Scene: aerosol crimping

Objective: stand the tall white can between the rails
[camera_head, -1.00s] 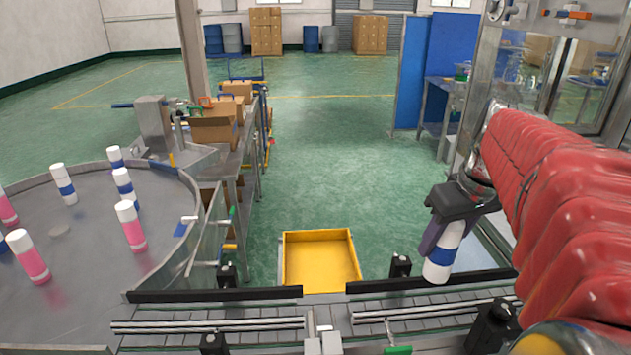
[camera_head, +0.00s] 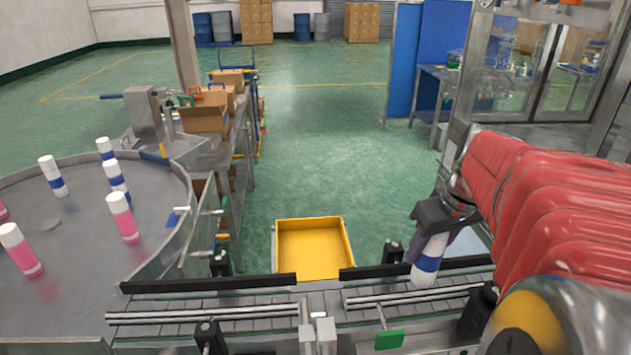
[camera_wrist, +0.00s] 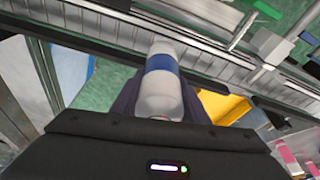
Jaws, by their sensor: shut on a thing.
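The tall white can (camera_head: 430,258) with a blue band is held in my gripper (camera_head: 437,226), tilted, over the back edge of the conveyor at the right. In the wrist view the can (camera_wrist: 160,88) lies between the dark jaws, its far end toward the belt. The jaws are shut on it. The rails (camera_head: 210,283) run along the conveyor, with a black back strip and metal bars. The conveyor belt (camera_head: 230,303) between them shows bare in its left part. Whether the can touches the rail cannot be told.
A round table (camera_head: 75,262) at the left holds several white-capped cans with pink or blue. A yellow bin (camera_head: 312,248) stands on the floor behind the conveyor. Black brackets (camera_head: 393,253) rise beside the rails. A green tag (camera_head: 389,339) hangs in front.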

